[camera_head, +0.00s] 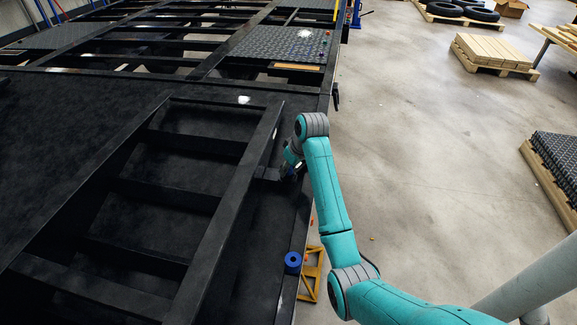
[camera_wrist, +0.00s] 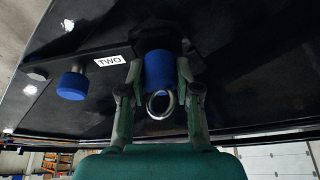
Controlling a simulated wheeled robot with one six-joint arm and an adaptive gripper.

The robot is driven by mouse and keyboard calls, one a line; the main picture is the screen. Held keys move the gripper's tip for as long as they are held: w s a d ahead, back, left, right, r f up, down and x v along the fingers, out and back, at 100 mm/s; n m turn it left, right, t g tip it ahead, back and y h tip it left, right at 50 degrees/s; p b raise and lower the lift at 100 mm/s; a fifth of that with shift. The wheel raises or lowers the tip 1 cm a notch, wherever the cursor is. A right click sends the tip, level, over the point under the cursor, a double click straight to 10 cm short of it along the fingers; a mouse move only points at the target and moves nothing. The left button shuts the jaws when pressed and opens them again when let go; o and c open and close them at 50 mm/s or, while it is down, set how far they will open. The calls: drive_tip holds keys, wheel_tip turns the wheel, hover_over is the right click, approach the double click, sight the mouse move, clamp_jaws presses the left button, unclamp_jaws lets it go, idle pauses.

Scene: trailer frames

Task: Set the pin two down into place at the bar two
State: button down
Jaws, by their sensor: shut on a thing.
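My gripper (camera_wrist: 160,92) is shut on a blue pin (camera_wrist: 158,70) with a metal ring at its near end, in the wrist view. The pin's far end meets a dark part; I cannot tell whether it is seated or only close to it. A white label reading TWO (camera_wrist: 110,61) sits on the dark bar (camera_wrist: 88,62) just left of the pin. A second blue knob (camera_wrist: 72,84) hangs further left on the bar. In the head view my gripper (camera_head: 289,169) is beside the black frame's right rail, and the pin is mostly hidden.
A black ladder-like frame (camera_head: 185,198) lies on the dark trailer deck (camera_head: 60,115). A blue ring (camera_head: 292,262) sits at the deck's right edge, near a yellow bracket (camera_head: 312,275). Open concrete floor (camera_head: 430,160) lies to the right, with pallets (camera_head: 492,54) further off.

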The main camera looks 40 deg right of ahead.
drive_tip(key=c, duration=0.7)
unclamp_jaws()
drive_tip(key=shift+r, duration=0.1)
drive_tip(key=v, duration=0.7)
drive_tip(key=shift+s+r, duration=0.1)
drive_tip(key=shift+r, duration=0.1)
